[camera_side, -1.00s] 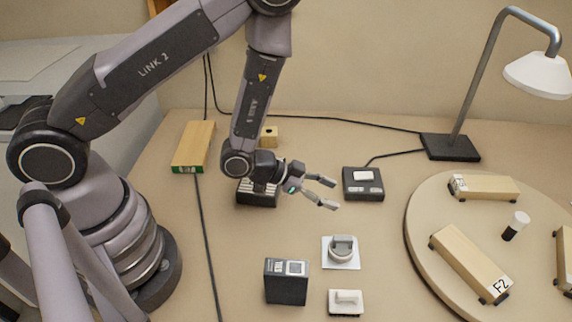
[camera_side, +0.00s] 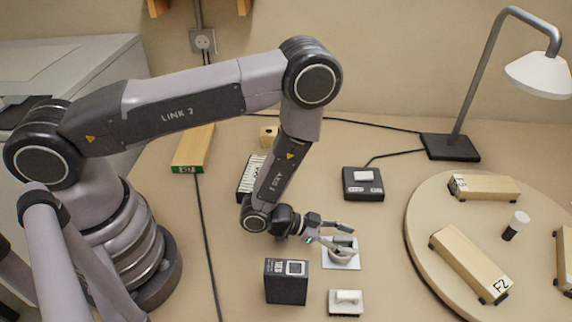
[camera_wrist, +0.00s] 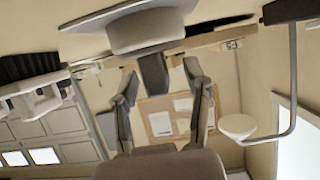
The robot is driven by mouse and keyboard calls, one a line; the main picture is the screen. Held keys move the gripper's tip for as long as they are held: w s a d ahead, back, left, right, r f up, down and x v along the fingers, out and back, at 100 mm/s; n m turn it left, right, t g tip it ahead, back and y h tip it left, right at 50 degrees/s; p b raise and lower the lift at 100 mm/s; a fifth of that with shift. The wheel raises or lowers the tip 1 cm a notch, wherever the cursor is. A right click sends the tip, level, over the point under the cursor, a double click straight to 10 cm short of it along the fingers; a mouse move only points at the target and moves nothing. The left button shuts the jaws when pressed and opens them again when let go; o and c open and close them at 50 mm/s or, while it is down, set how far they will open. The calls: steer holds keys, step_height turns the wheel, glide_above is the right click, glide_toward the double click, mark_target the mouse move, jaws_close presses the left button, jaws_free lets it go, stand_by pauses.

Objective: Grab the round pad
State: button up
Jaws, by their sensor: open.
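The round pad (camera_side: 345,243) is a grey disc on a white square plate on the bench. In the wrist view the round pad (camera_wrist: 145,35) fills the top, with a dark grey ridge (camera_wrist: 153,74) standing out from it. My gripper (camera_side: 350,239) is open at the pad, covering part of it in the side view. In the wrist view my gripper's fingers (camera_wrist: 160,72) are spread on either side of the ridge, with gaps visible. I cannot tell whether either finger touches it.
A dark box (camera_side: 286,282) stands near the pad, at its lower left. A white block with a handle (camera_side: 346,302) lies in front. A black switch box (camera_side: 363,183) is behind. A round turntable (camera_side: 425,265) with wooden blocks is at right, below a lamp (camera_side: 537,75).

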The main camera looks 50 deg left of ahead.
jaws_close()
stand_by(0.3)
steer(key=shift+r, duration=0.1)
